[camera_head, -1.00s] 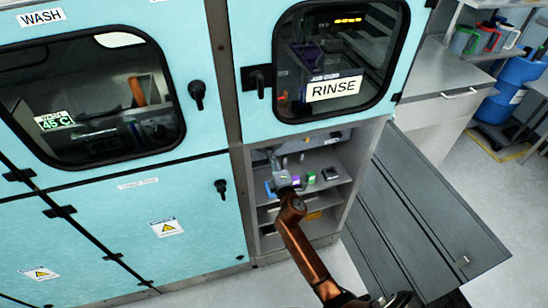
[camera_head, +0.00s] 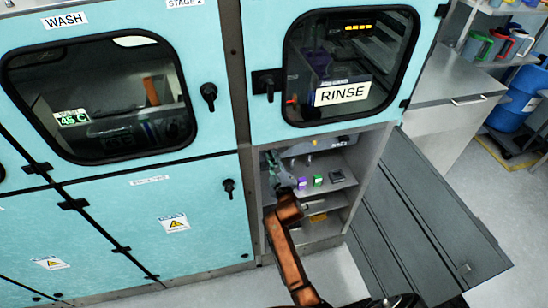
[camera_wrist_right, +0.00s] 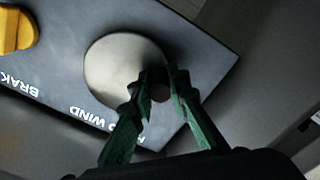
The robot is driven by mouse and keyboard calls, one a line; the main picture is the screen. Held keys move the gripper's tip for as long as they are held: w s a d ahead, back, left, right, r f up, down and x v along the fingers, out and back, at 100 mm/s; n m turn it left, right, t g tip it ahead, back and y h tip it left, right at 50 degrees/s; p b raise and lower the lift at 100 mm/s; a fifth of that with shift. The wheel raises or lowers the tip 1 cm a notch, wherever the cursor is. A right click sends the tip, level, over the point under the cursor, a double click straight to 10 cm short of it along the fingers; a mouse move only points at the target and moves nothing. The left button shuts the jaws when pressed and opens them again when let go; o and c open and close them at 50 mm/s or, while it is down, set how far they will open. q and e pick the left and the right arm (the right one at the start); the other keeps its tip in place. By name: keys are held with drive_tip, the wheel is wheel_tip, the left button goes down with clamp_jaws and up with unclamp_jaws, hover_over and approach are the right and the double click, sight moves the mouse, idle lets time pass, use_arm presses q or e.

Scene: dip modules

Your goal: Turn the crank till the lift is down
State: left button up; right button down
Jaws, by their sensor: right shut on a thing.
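The crank shows in the right wrist view as a pale round disc (camera_wrist_right: 112,68) on a dark panel, with a small dark handle (camera_wrist_right: 160,90) near its edge. My right gripper (camera_wrist_right: 163,82) is shut on this handle, its green fingers on either side. In the head view my right gripper (camera_head: 279,178) is inside the open lower compartment under the RINSE window, and the crank cannot be made out there. Through the RINSE window (camera_head: 347,62) a purple object (camera_head: 320,62) shows, but I cannot tell the lift's height. My left gripper is not in view.
A yellow knob (camera_wrist_right: 14,30) sits beside lettering starting "BRAK" on the panel. The compartment's shelf (camera_head: 335,186) holds a purple box (camera_head: 302,184) and a green box (camera_head: 318,181) close to my gripper. The dark door (camera_head: 420,220) stands open to the right.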

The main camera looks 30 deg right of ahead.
drive_tip(key=shift+a+r+m, duration=0.1)
drive_tip(key=shift+r+m, duration=0.15)
drive_tip(key=shift+m, duration=0.15)
drive_tip(key=c, duration=1.8)
unclamp_jaws()
drive_tip(key=shift+c, duration=0.2)
wheel_tip(320, 180, up, 10)
